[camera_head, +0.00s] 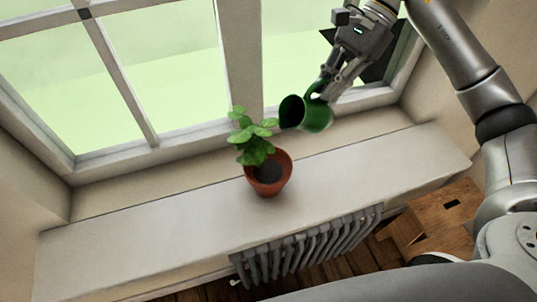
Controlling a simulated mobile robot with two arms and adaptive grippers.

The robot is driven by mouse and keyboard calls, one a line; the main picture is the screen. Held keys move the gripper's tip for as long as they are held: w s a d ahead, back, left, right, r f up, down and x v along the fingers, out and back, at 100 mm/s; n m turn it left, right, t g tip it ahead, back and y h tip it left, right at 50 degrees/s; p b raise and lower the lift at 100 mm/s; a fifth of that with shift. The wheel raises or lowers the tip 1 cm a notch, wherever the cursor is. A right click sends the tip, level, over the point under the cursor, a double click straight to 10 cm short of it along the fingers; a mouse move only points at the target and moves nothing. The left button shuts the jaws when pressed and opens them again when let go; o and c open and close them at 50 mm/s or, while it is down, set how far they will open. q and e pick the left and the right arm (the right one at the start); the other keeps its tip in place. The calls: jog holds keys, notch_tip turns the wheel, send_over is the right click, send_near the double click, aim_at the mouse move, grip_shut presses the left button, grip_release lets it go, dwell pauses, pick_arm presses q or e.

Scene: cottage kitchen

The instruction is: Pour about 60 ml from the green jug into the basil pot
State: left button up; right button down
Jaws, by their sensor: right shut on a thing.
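The basil pot (270,179) is a terracotta pot with dark soil and a green leafy plant (251,138). It stands upright on the pale windowsill (150,226). The green jug (311,118) is above and to the right of the pot, tilted with its open mouth facing left toward the plant. No liquid stream is visible. My right gripper (322,92) comes in from the upper right and is shut on the jug at its upper side. The jug hides part of the fingertips. My left gripper is not in view.
The window (150,70) with white frame bars rises behind the sill. A grey radiator (305,246) is below the sill's front edge. A wooden stool or box (437,222) stands at the lower right. The sill is clear on both sides of the pot.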

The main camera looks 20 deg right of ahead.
jog(key=shift+w+f, duration=0.1)
jog(key=shift+f, duration=0.05)
jog(key=shift+f+y+b, duration=0.6)
jog(key=shift+f+b, duration=0.1)
jog(key=shift+b, duration=0.4)
jog(key=shift+w+d+f+g+y+b, duration=0.1)
jog(key=shift+d+f+g+y+b, duration=0.2)
jog(key=shift+d+f+y+b, duration=0.4)
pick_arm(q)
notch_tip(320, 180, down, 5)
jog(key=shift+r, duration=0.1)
pick_arm(e)
jog(key=shift+a+r, duration=0.3)
jog(key=shift+r, duration=0.05)
jog(key=shift+f, duration=0.1)
jog(key=shift+d+f+b, duration=0.1)
jog(key=shift+f+b, duration=0.25)
jog(key=shift+b, duration=0.45)
pick_arm(q)
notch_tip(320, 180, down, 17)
jog(key=b, duration=1.5)
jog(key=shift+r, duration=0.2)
pick_arm(e)
jog(key=w+d+f+g+y, duration=0.1)
jog(key=d+f+g+y, duration=0.1)
jog(key=d+f+y, duration=0.3)
jog(key=shift+w+f+y, duration=0.25)
jog(key=shift+f+y, duration=1.05)
jog(key=shift+f, duration=0.2)
